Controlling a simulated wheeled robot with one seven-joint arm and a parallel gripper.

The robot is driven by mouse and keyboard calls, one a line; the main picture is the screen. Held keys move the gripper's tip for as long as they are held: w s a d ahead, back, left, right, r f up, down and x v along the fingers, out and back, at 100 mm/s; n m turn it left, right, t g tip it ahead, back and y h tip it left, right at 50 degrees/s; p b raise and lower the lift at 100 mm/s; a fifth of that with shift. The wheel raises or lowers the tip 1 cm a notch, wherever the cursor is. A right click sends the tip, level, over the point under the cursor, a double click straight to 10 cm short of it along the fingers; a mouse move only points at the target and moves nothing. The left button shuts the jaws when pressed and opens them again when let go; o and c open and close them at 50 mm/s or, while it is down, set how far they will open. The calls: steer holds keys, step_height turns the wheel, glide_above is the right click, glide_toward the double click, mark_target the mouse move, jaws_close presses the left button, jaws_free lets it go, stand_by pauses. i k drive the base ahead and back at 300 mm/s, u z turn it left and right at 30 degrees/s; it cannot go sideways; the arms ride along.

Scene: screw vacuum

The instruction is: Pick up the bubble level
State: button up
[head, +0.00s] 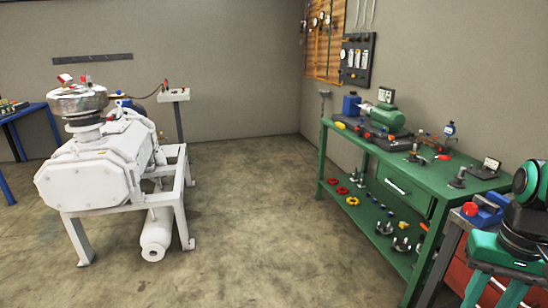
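I cannot make out the bubble level for certain in the head view. Several small tools and parts lie on the green workbench (387,150) at the right, too small to name surely. A small yellow item (340,125) lies near the bench's far left end, and its kind is unclear. A teal and black jointed arm part (528,215) shows at the lower right edge. No gripper fingers show, so my gripper's state cannot be seen.
A white vacuum pump (95,175) on a white frame stands at the left. A blue table (28,113) is behind it. A blue vise (484,212) sits near the right edge. The concrete floor (250,220) between pump and workbench is clear.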

mark_target(340, 126)
steer(key=i, duration=2.6)
steer(key=z, duration=0.1)
steer(key=k, duration=1.2)
steer(key=u, duration=0.85)
steer(key=i, duration=1.1)
steer(key=u, duration=0.05)
